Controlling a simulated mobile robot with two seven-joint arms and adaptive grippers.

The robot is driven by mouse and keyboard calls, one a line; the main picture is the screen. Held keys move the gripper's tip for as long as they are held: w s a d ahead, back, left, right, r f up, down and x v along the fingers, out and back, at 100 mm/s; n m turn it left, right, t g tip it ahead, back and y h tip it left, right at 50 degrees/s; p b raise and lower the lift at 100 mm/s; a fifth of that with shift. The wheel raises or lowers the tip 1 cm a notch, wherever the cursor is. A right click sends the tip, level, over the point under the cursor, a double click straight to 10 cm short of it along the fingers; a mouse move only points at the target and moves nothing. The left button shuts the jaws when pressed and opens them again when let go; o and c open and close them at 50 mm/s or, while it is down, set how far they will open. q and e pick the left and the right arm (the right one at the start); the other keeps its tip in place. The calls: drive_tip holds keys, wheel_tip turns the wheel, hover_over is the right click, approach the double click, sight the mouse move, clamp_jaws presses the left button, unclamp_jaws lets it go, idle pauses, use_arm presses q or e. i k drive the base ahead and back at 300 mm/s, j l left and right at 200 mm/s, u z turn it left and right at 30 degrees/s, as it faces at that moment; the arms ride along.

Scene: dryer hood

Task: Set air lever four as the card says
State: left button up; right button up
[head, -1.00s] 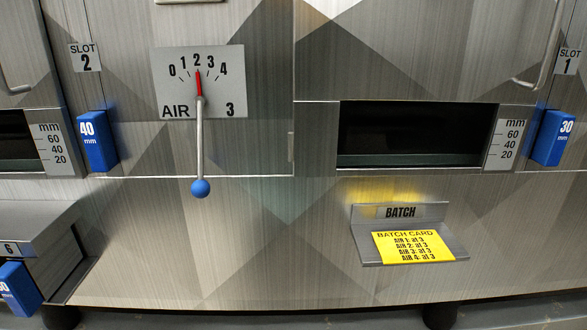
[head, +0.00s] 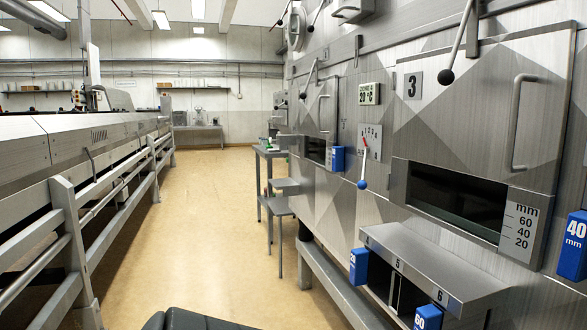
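An air lever with a blue ball knob (head: 362,184) hangs below a small grey dial plate (head: 373,143) on the hood front in the head view. Its red pointer stands near the left part of the scale. The plate is seen at a steep angle, and its lever number and the exact setting are too small to read. The batch card is out of view now; in the earlier frame it reads "AIR 4: at 3". Neither of my grippers is in view.
A grey box with slots marked 5 and 6 (head: 435,267) juts from the hood's lower front. A railed machine (head: 75,190) lines the left. The tan floor (head: 205,215) between is clear.

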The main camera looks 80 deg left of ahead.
sight(361, 185)
drive_tip(key=u, duration=1.8)
